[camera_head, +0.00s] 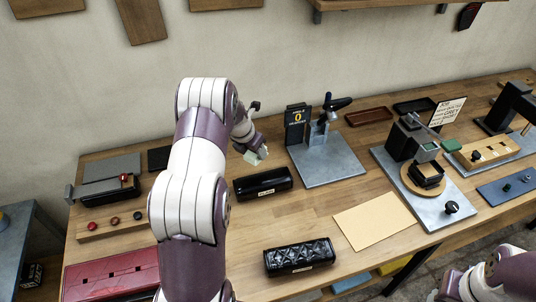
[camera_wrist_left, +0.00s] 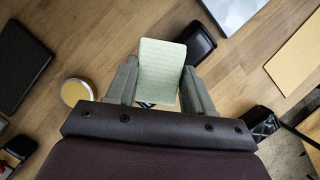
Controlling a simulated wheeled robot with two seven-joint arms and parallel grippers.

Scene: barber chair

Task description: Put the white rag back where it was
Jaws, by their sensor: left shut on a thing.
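The white rag (camera_wrist_left: 163,62) shows in the left wrist view as a pale, slightly greenish ribbed flat piece. My left gripper (camera_wrist_left: 160,88) is shut on it, one finger on each side. In the head view the gripper (camera_head: 252,146) is over the back middle of the bench, and a pale bit of the rag (camera_head: 257,156) shows at its tips. It appears held above the wood, behind the black labelled case (camera_head: 263,184). Part of my right arm shows at the lower right of the head view; its gripper is not visible.
A grey plate with a black clamp stand (camera_head: 327,160) is to the right. A black tufted case (camera_head: 299,257) and a tan sheet (camera_head: 374,221) lie in front. A round yellow-topped tin (camera_wrist_left: 76,91) is left of the gripper in the wrist view. Bare wood lies between them.

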